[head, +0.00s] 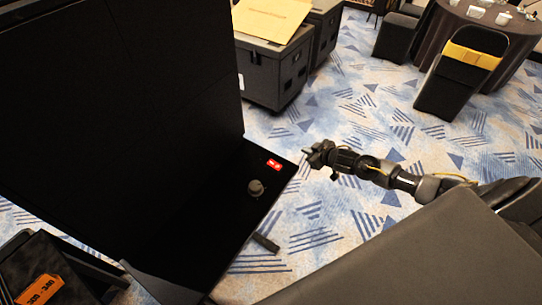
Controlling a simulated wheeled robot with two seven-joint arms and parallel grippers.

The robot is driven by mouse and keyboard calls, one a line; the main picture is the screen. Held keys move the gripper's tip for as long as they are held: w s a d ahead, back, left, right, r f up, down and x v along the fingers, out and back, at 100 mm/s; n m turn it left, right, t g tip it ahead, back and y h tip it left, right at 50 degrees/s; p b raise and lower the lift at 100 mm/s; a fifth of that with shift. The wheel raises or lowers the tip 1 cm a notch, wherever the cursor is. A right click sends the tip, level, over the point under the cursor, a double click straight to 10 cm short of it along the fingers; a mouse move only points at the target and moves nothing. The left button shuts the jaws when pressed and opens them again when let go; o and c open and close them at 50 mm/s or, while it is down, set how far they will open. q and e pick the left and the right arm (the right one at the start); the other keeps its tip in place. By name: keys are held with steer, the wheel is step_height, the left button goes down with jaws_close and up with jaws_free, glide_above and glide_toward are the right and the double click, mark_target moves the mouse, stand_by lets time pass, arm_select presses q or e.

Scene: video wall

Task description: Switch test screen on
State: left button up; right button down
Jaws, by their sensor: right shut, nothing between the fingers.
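The large black screen (130,90) of the video wall fills the left side of the head view and is dark. On the black surface at its lower right is a small red piece with white marks (274,165); I cannot tell whether it is a switch or a label. A grey round knob (256,187) stands just below it. My right gripper (308,153) is shut and empty, a little to the right of the red piece, and appears apart from it. My left gripper is out of view.
Black cases (270,75) with a tan board (272,18) on top stand behind. A black chair with a yellow band (474,56) is by a round table (500,15). An orange labelled piece (40,289) lies lower left. Patterned carpet (345,115) is open between.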

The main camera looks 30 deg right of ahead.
steer(key=s+a+r+m+y+p, duration=0.1)
steer(key=s+a+r+m+y, duration=0.1)
steer(key=a+r, duration=0.5)
steer(key=s+a+r+m+y, duration=0.3)
steer(key=a+r, duration=0.4)
steer(key=r, duration=0.4)
steer(key=shift+s+m+g+p, duration=0.4)
steer(key=shift+s+m, duration=0.3)
steer(key=shift+s, duration=0.4)
steer(key=shift+a, duration=0.1)
steer(key=b, duration=0.8)
glide_above(277, 166)
steer(key=f, duration=0.6)
steer(key=shift+s+d, duration=0.3)
steer(key=shift+s, duration=0.1)
steer(key=shift+w+a+f, duration=0.1)
steer(key=shift+w+f, duration=0.05)
steer(key=shift+f, duration=0.1)
steer(key=shift+w+a+f+b, duration=0.1)
steer(key=shift+w+f+b, duration=0.1)
steer(key=shift+f, duration=0.2)
steer(key=shift+w+a+f+b, duration=0.1)
steer(key=shift+f+b, duration=0.05)
steer(key=shift+f, duration=0.25)
